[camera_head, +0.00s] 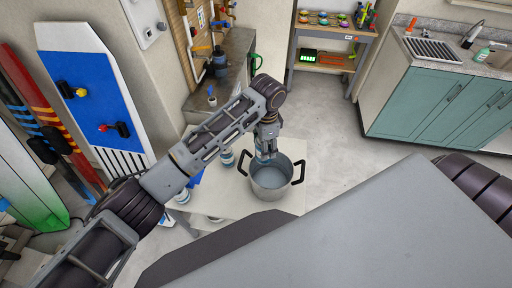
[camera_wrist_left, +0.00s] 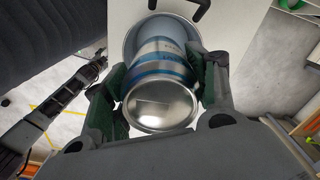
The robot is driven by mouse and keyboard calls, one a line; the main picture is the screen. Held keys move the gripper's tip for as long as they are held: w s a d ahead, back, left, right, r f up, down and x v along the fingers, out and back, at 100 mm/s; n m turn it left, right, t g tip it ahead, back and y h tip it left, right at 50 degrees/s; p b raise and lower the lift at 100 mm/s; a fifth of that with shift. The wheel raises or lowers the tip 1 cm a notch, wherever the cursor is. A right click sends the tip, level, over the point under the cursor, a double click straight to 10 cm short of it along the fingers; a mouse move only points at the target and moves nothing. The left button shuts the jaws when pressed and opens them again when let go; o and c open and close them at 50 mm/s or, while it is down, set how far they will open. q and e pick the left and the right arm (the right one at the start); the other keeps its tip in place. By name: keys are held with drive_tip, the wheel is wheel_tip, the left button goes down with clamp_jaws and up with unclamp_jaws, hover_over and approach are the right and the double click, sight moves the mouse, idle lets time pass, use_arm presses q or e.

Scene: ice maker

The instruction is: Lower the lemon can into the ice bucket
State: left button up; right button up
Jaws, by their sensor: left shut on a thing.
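The ice bucket (camera_head: 271,189) is a silver pot with two black handles on a small white table. My left gripper (camera_head: 266,153) reaches down over the bucket's back rim, pointing downward. In the left wrist view my left gripper (camera_wrist_left: 161,85) is shut on the lemon can (camera_wrist_left: 160,72), a silver can with a blue and white band, one metal end toward the camera. Beyond the can, the bucket (camera_wrist_left: 131,38) opens below it. I cannot tell how deep the can's far end sits. The right gripper is not in view.
The white table (camera_head: 232,195) holds other cans (camera_head: 227,158) left of the bucket, near my left arm. A workbench (camera_head: 225,75) stands behind. Teal cabinets with a sink (camera_head: 430,105) stand at the right. The floor between is clear.

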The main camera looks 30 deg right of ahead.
use_arm(q)
drive_tip(key=shift+s+d+r, duration=0.1)
drive_tip(key=shift+s+d, duration=0.1)
drive_tip(key=shift+d, duration=0.65)
drive_tip(key=shift+s+d+r, duration=0.1)
drive_tip(key=shift+s+d, duration=0.05)
drive_tip(key=shift+d, duration=0.65)
drive_tip(key=shift+f, duration=0.5)
drive_tip(key=shift+f+b, duration=0.4)
drive_tip(key=shift+f, duration=0.35)
